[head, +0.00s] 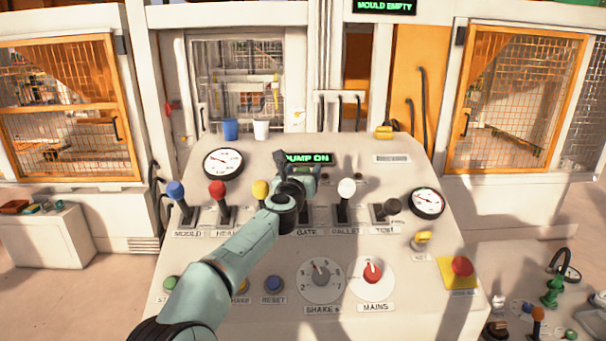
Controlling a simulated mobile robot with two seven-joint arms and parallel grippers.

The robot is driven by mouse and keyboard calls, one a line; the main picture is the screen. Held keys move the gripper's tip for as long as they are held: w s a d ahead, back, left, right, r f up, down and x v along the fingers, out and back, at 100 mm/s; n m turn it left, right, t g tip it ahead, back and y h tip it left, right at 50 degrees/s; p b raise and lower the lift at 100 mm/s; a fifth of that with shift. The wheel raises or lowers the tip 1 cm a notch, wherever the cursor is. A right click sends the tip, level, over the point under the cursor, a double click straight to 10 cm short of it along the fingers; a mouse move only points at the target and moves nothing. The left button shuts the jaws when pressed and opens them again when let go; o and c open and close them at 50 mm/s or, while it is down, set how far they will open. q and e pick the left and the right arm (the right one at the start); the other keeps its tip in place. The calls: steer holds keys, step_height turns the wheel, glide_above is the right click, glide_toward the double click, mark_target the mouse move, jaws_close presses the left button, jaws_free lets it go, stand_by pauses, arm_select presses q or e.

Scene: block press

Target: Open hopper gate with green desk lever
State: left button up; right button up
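My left gripper (293,180) is over the upper middle of the desk, above the slot labelled GATE (306,231). The green gate lever's knob cannot be made out; my gripper and wrist cover that spot. Whether the fingers are open or shut on the lever is hidden. To the left stand the blue MOULD lever (177,190), a red lever (217,190) and a yellow lever (261,190). To the right is a white-knobbed lever labelled PALLET (345,189). My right gripper is not in view. The hopper gate itself cannot be identified.
A green-lit sign (309,158) ends in "UMP ON"; another reads MOULD EMPTY (384,6). A red button (463,266) and dials occupy the front. A side table at lower right holds a green fitting (553,292).

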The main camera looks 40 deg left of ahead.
arm_select(q)
steer(key=shift+f, duration=0.15)
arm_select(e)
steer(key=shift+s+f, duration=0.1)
arm_select(q)
steer(key=shift+s+d+f, duration=0.1)
steer(key=shift+s+d, duration=0.15)
steer(key=b+v, duration=0.4)
steer(key=v, duration=0.8)
steer(key=shift+s, duration=0.35)
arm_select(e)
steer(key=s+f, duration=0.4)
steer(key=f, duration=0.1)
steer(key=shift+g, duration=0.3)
arm_select(q)
steer(key=shift+d, duration=0.15)
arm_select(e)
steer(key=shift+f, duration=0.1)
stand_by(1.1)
